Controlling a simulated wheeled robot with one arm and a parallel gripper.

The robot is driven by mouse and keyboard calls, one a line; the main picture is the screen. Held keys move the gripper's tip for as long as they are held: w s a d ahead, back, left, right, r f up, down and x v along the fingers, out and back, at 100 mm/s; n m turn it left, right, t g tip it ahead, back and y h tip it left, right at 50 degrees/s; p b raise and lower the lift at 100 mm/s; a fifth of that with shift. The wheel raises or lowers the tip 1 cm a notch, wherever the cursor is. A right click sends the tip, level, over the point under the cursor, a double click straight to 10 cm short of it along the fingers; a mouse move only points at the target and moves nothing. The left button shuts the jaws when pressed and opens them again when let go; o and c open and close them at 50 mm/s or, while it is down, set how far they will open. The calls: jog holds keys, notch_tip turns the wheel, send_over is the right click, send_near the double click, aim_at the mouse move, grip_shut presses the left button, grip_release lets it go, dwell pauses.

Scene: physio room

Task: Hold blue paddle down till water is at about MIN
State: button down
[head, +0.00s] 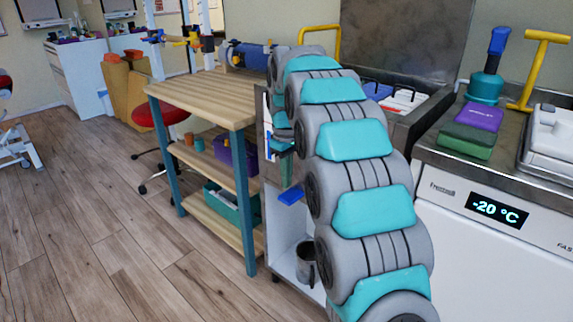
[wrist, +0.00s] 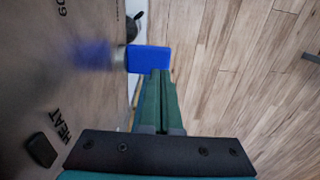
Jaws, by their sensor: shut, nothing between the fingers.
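The blue paddle (head: 291,196) sticks out from the front of a dispenser, just below my gripper (head: 287,172). In the wrist view the paddle (wrist: 149,60) lies at the fingertips of my gripper (wrist: 160,72). The green fingers are shut with nothing between them, and their tips overlap the paddle's near edge. I cannot tell whether they touch it or whether it is pressed down. A dark grey mug (head: 305,262) stands in the open bay below the paddle. No water, water level or MIN mark is visible.
A wooden shelf table (head: 215,97) stands to the left. A freezer (head: 480,260) is at right. Open floor (head: 90,210) lies left.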

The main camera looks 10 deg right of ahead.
aim_at(285, 198)
jog(key=shift+f, duration=1.7)
jog(key=h+b, duration=0.1)
jog(key=f+t+h+b, duration=0.1)
jog(key=f+t+b, duration=0.1)
jog(key=shift+s+a+f+h, duration=0.1)
jog(key=shift+s+a+h, duration=0.25)
jog(key=shift+h, duration=0.05)
jog(key=shift+a+f+h, duration=0.1)
jog(key=shift+f+h, duration=0.05)
jog(key=shift+h, duration=0.15)
jog(key=shift+t, duration=0.3)
dwell(5.0)
